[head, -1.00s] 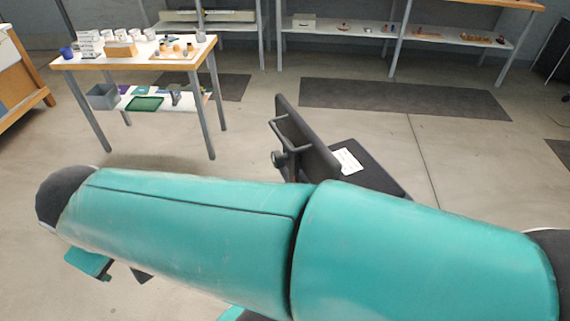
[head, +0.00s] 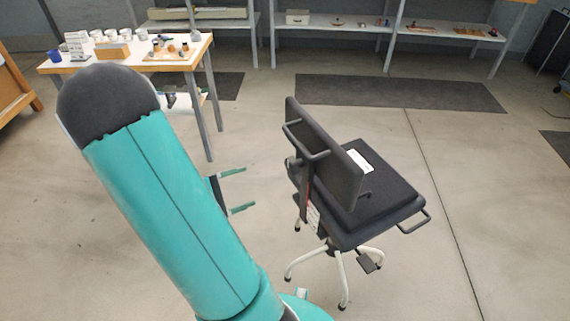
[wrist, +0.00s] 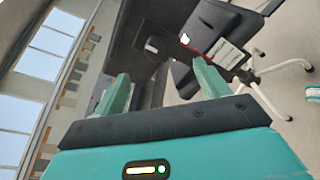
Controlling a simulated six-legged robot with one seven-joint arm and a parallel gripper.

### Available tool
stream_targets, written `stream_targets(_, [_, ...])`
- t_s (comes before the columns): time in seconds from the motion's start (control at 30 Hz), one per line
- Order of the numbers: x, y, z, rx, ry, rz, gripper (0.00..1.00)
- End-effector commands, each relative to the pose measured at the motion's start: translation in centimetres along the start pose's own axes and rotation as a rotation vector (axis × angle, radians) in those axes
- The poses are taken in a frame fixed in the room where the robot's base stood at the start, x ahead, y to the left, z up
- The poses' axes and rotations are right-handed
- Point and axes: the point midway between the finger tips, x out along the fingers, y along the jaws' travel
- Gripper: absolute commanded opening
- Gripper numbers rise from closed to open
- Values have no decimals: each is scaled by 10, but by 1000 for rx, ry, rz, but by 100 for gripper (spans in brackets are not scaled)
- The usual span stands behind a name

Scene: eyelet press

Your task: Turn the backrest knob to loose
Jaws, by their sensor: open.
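The dark office chair stands right of my arm in the head view, with its upright backrest (head: 328,155) toward my gripper (head: 242,188). The backrest knob (head: 291,166) seems to be the dark rounded part at the back's left edge; its setting is too small to read. In the wrist view, a small knob with a pale face (wrist: 152,45) sits on the dark backrest, beyond and between the fingertips. My gripper (wrist: 160,75) is open and empty, its two green fingers pointing at the chair, apart from it.
A bar handle (head: 305,140) sticks out from the backrest. Pale chair legs (head: 335,275) spread on the floor. A table (head: 140,60) with cups stands at the back left, and shelves (head: 345,25) line the wall. The floor right of the chair is clear.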

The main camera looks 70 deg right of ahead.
Motion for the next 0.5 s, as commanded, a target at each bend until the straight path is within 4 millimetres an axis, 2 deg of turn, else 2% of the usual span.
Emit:
stream_targets(0.1, [20, -6, -15, -44, -34, 85, 74])
stream_targets(0.2, [28, -8, -23, -58, -43, 127, 74])
stream_targets(0.37, [37, -6, -26, -62, -46, 144, 74])
stream_targets(0.5, [55, -3, -25, -62, -48, 142, 74])
